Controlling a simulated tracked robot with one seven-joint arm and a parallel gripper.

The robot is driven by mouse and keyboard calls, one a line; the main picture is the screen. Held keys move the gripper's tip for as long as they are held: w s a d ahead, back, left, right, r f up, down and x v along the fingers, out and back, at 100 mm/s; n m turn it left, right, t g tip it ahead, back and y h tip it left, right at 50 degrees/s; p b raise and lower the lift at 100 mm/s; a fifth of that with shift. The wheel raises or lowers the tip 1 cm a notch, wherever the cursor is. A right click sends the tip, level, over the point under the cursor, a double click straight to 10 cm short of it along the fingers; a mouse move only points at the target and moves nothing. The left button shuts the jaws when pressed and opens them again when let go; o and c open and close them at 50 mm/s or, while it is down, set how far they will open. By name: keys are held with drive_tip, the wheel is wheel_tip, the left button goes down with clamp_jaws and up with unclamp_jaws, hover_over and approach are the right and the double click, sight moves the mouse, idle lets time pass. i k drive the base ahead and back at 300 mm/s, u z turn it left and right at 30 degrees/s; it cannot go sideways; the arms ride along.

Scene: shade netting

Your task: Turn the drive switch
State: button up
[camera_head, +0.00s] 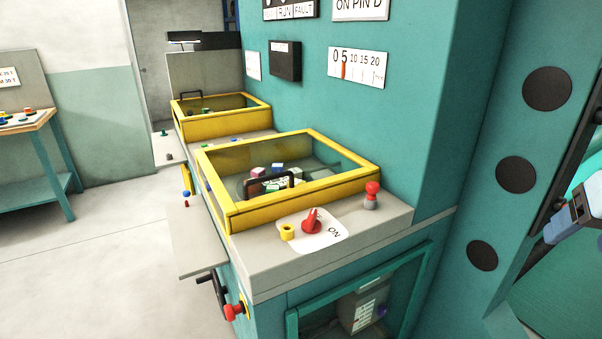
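A red rotary switch (311,223) sits on a white plate (331,224) on the front ledge of the teal machine. A small yellow ring-like part (288,232) is just left of the switch. Nothing touches the switch. My gripper's fingers are not visible in this view. A blue-grey piece at the right edge may be part of my arm, but I cannot tell.
A yellow-framed clear cover (232,217) with a black handle stands right behind the switch, coloured blocks beneath it. A red-topped knob (372,193) stands to the right. A red knob (236,311) sticks out below the ledge. Floor at left is open.

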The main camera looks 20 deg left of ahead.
sight(311, 224)
drive_tip(key=u, duration=1.4)
drive_tip(key=k, duration=1.25)
drive_tip(key=u, duration=0.35)
drive_tip(key=i, duration=1.55)
drive_tip(key=z, duration=0.2)
